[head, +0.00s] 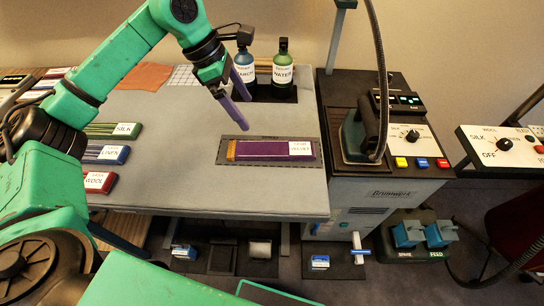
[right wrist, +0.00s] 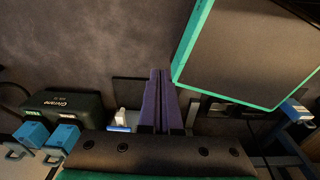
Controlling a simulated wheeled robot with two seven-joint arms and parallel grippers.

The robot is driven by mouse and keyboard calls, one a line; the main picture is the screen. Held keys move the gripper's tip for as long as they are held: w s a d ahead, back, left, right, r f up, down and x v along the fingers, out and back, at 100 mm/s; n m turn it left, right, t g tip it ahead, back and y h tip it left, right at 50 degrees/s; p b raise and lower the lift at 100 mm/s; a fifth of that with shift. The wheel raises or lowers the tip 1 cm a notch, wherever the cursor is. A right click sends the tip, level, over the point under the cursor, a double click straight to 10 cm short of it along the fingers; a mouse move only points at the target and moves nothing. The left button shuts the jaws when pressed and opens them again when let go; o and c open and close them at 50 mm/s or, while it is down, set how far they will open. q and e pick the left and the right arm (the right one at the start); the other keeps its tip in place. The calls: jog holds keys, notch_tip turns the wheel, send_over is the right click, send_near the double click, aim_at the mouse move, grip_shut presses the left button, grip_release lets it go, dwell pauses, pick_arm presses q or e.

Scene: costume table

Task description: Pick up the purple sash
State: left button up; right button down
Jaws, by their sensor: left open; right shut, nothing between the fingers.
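The purple sash (head: 262,150) lies folded flat on a dark dashed mat (head: 224,158) on the grey table, with an orange-yellow band at its left end and a white label at its right. My left gripper (head: 240,102), with purple fingers, is open and empty above the table, up and left of the sash and apart from it. My right gripper (right wrist: 160,100) shows in the right wrist view, its purple fingers together with nothing between them, over the dark floor. The sash is not in the right wrist view.
Folded cloths labelled silk (head: 113,130), linen (head: 98,153) and wool (head: 99,181) lie at the left. A blue bottle (head: 245,66) and a green bottle (head: 283,68) stand behind. The iron (head: 355,134) stands on its station at the right. The table around the mat is clear.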

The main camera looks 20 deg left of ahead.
aim_at(271, 148)
pick_arm(q)
jog(key=p+x, duration=0.5)
jog(key=x, duration=1)
jog(key=shift+a, duration=0.15)
jog(key=shift+f, duration=0.2)
jog(key=c, duration=1.3)
pick_arm(e)
jog(key=r, duration=0.2)
jog(key=w+r, duration=0.1)
jog(key=r, duration=0.1)
jog(key=shift+w+a+r, duration=0.1)
jog(key=shift+a+r, duration=0.05)
jog(key=shift+r, duration=0.1)
